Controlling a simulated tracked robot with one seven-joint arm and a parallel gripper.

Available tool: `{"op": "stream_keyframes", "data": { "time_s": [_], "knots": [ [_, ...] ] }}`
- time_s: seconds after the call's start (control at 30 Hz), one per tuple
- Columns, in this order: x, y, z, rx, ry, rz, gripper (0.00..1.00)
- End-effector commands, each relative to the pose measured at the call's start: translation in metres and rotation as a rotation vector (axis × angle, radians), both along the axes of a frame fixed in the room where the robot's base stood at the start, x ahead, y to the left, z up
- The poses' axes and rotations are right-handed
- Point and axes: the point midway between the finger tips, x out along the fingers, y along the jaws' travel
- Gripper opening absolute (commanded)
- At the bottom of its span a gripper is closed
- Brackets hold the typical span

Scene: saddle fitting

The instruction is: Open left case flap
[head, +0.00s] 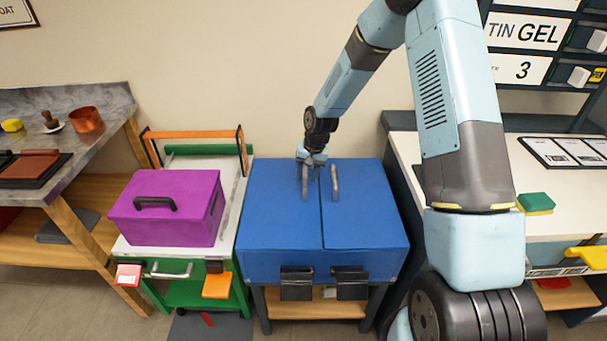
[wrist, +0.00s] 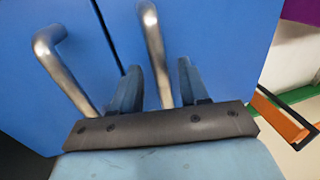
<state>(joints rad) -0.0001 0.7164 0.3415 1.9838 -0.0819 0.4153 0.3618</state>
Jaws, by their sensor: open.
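The blue case (head: 280,262) stands on a dark stand, with two flaps lying shut side by side on top. The left flap (head: 275,200) has a metal bar handle (head: 305,186) near the middle seam. In the wrist view this handle (wrist: 151,32) runs between my two fingers. My gripper (head: 310,163) is open over the left flap's handle, with a finger on each side (wrist: 158,68). I cannot tell whether the fingers touch it. The right flap (head: 360,205) has its own handle (head: 335,184), which lies outside my fingers in the wrist view (wrist: 60,65).
A purple box (head: 165,220) stands on a green-framed cart to the left, near an orange bar (head: 190,134). A white counter (head: 470,222) stands to the right, with a green sponge (head: 536,203). Two black latches (head: 297,284) hang on the case front.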

Motion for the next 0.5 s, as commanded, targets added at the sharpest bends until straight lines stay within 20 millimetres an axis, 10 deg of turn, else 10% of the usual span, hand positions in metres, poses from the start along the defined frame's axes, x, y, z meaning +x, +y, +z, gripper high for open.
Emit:
{"op": "stream_keyframes", "data": {
  "time_s": [0.27, 0.5],
  "knots": [
    [0.0, 0.0004, -0.0011, 0.0, 0.0, 0.0, 0.44],
    [0.0, 0.0006, -0.0009, 0.0, 0.0, 0.001, 0.22]
  ]
}}
